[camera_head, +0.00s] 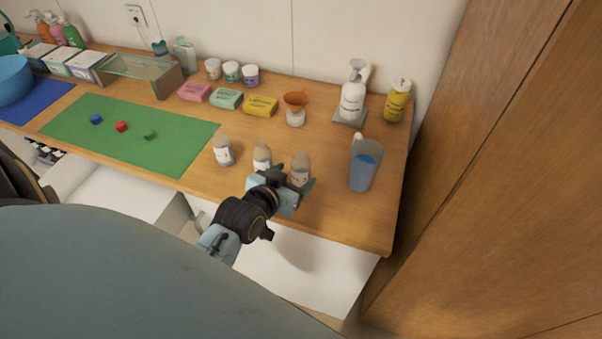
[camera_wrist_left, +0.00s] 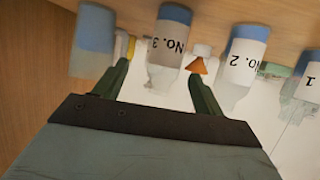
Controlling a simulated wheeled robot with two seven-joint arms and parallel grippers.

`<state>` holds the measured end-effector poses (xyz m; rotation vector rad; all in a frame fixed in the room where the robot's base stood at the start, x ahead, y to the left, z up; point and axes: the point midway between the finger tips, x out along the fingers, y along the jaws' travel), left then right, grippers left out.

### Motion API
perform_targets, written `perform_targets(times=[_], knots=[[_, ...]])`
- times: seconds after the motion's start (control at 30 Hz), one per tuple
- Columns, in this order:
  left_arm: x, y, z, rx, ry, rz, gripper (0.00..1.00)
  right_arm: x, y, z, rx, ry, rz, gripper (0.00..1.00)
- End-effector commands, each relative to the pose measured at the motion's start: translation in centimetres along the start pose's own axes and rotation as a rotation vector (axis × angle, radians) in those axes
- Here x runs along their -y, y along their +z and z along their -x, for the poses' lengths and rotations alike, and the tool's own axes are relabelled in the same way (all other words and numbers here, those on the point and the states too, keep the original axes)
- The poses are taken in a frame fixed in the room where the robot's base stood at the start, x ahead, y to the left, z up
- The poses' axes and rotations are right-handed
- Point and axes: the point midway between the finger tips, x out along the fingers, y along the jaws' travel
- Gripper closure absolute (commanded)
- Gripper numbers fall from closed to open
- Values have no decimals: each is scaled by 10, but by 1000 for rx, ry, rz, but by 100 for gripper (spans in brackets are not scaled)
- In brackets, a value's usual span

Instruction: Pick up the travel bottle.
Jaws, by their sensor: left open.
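Three small clear travel bottles with white labels stand in a row near the table's front edge: a left one (camera_head: 223,152), a middle one (camera_head: 262,156) and a right one (camera_head: 300,166). In the upside-down left wrist view, the labels show No. 3 (camera_wrist_left: 169,45), No. 2 (camera_wrist_left: 242,62) and a partly cut-off 1 (camera_wrist_left: 311,85). My left gripper (camera_head: 282,181) is open at the right end of the row. In the left wrist view its fingers (camera_wrist_left: 162,66) lie to either side of bottle No. 3, with gaps visible. My right gripper is not in view.
A clear jug with blue liquid (camera_head: 363,168) stands right of the bottles. Behind are an orange funnel (camera_head: 296,103), soap boxes (camera_head: 226,99), a pump bottle (camera_head: 352,100) and a yellow bottle (camera_head: 397,102). A green mat (camera_head: 170,150) lies left, with small caps on it.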

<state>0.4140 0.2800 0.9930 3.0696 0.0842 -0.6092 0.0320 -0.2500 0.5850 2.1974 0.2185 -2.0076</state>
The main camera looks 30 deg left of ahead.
Motion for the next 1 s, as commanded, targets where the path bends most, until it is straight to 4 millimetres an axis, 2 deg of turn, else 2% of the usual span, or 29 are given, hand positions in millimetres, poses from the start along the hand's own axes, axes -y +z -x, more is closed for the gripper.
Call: perform_targets(times=[0.1, 0.37, 0.7, 1.0], knots=[[0, 0, -18, 0, 1, 0, 30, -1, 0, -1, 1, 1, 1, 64], [2, 1, -35, 0, 0, -1, 30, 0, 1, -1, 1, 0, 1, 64], [8, 6, -76, 1, 0, -1, 30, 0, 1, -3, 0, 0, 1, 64], [8, 6, -80, 1, 1, -1, 30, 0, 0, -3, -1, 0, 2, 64]])
